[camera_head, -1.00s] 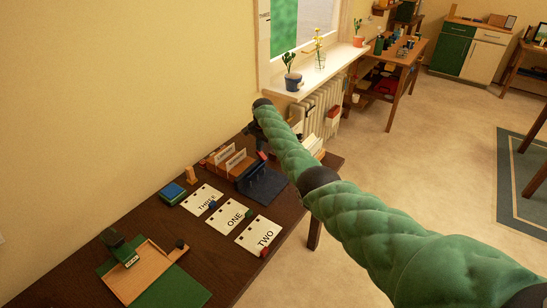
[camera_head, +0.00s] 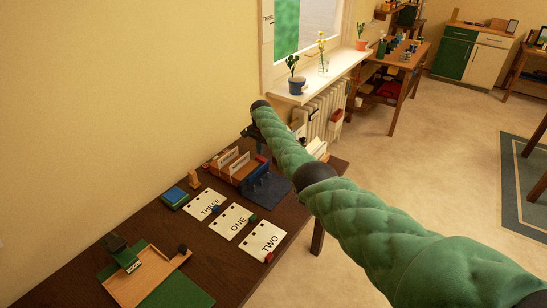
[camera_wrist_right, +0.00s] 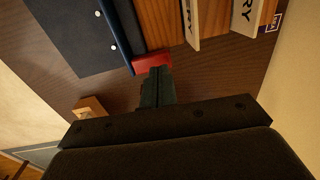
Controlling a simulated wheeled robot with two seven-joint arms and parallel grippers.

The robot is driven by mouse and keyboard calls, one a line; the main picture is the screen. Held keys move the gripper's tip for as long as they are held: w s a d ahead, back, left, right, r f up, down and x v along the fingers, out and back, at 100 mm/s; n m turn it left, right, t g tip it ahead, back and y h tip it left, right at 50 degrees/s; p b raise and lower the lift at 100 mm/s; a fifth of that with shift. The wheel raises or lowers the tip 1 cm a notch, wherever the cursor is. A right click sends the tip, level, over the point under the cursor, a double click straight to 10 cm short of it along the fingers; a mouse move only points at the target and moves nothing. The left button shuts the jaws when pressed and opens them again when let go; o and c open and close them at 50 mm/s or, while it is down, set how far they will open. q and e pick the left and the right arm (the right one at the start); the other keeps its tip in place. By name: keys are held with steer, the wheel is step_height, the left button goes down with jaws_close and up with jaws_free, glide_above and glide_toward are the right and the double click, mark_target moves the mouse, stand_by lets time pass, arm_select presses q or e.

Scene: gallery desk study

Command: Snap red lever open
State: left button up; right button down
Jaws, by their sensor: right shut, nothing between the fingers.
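The red lever (camera_wrist_right: 152,62) sits at the end of a blue bar (camera_wrist_right: 122,25) along the edge of a dark blue binder (camera_wrist_right: 75,30) in the wrist view. In the head view the lever (camera_head: 262,158) is a small red spot at the far edge of the binder (camera_head: 268,189). My right gripper (camera_wrist_right: 157,77) is shut and empty, its tips right at the lever's near side. I cannot tell whether they touch it. In the head view my right gripper (camera_head: 256,134) is small and dark beyond the binder. My left gripper is not in view.
A wooden file holder (camera_head: 226,170) with white cards stands beside the binder. Cards marked THREE (camera_head: 206,204), ONE (camera_head: 233,221) and TWO (camera_head: 263,242) lie in front. A small wooden block (camera_wrist_right: 89,107) shows in the wrist view. The wall and radiator (camera_head: 320,116) are close behind.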

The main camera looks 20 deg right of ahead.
steer(key=shift+r+p, duration=0.7)
steer(key=shift+r, duration=0.05)
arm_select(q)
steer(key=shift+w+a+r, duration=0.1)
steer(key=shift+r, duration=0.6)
arm_select(e)
steer(key=shift+w, duration=0.1)
